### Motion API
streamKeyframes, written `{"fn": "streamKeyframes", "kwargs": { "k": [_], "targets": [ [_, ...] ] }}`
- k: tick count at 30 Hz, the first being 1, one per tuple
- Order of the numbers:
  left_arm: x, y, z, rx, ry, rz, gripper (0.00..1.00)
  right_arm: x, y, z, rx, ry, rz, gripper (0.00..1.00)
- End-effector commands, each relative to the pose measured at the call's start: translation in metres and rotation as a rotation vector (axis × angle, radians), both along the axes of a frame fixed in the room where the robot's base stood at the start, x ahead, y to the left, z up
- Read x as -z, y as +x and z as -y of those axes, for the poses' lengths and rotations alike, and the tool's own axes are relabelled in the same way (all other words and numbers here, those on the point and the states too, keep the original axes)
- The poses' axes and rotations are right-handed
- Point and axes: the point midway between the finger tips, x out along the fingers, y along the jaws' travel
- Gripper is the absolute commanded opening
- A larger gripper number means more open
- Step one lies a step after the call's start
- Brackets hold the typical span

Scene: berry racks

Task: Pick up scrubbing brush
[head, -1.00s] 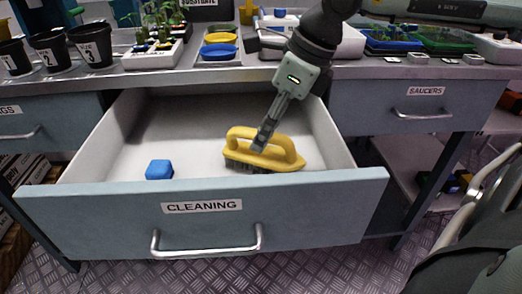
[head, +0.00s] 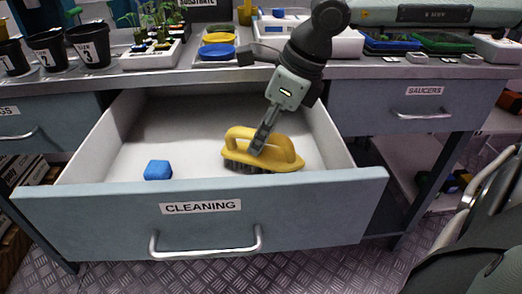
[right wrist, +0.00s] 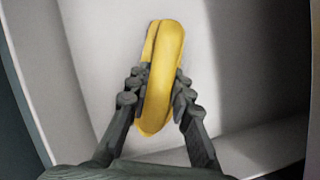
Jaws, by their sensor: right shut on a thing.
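The yellow scrubbing brush (head: 283,163) with dark bristles is in the open drawer labelled CLEANING, at the right of its inside. My right gripper (head: 258,148) reaches down into the drawer and is shut on the brush's handle. In the right wrist view the brush (right wrist: 163,80) lies lengthwise between the two fingers (right wrist: 158,95), which press on its sides. I cannot tell whether the bristles touch the drawer floor. My left gripper is not in view.
A blue block (head: 158,170) lies in the drawer (head: 110,225) at the left. The drawer's front panel and side walls surround the brush. The counter above holds black pots (head: 90,45), seedlings and trays. A closed SAUCERS drawer (head: 424,108) is at the right.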

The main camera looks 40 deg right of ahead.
Motion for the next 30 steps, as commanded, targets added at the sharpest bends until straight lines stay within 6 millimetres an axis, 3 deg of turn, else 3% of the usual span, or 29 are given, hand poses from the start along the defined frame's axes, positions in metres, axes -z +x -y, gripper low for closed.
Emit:
{"fn": "streamKeyframes", "kwargs": {
  "k": [8,14,17,26,30],
  "targets": [
    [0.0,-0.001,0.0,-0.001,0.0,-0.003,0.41,-0.004,0.001,0.0,0.0,0.0,0.002,0.0],
    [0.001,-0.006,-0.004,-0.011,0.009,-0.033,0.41,-0.026,0.001,0.0,0.002,-0.001,0.005,0.0],
    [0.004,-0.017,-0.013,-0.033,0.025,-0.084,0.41,-0.048,0.001,0.001,0.001,-0.003,0.006,0.0],
    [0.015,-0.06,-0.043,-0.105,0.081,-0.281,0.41,-0.151,0.001,0.0,0.002,-0.003,0.007,0.0],
    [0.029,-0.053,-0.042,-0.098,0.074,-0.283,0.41,-0.196,0.001,0.001,0.003,-0.003,0.005,0.0]
  ]
}}
